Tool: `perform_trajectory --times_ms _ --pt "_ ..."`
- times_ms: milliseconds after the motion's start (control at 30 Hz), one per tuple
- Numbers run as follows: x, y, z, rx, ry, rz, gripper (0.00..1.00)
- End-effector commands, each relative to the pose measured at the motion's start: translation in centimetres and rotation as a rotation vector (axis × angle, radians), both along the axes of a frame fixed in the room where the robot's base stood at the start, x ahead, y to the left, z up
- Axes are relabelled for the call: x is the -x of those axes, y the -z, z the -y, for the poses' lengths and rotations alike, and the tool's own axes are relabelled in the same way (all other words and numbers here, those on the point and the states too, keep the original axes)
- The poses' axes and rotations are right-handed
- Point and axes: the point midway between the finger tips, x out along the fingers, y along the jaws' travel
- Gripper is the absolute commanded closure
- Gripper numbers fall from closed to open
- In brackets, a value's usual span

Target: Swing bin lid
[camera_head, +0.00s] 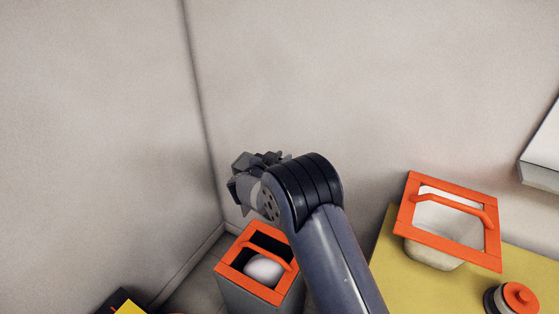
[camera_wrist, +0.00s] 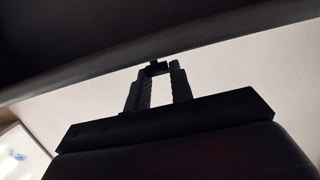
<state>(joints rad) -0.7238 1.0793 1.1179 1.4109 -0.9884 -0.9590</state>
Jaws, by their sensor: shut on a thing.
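A grey bin (camera_head: 245,293) with an orange rim and an orange bar handle (camera_head: 267,250) stands below my arm in the head view. Its top is open inside the rim, and a white rounded thing (camera_head: 264,269) shows in it. My gripper (camera_head: 243,184) is above the bin, in front of the wall, clear of the rim. In the wrist view my gripper (camera_wrist: 158,68) has its fingertips close together at a small dark piece (camera_wrist: 157,67). What that piece is cannot be told; a wide dark band crosses behind it. My arm covers the bin's right side.
A yellow surface (camera_head: 385,248) at right holds a white container with an orange frame (camera_head: 408,210) and a small orange-topped round thing (camera_head: 519,297). A white box-like thing (camera_head: 545,165) is at the right edge. Walls meet in a corner behind the bin.

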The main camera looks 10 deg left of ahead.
Motion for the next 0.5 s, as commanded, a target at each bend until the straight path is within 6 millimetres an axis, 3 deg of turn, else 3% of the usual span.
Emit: perform_trajectory --times_ms 500 --pt "-4.6 0.5 1.5 0.002 0.003 -0.004 0.93"
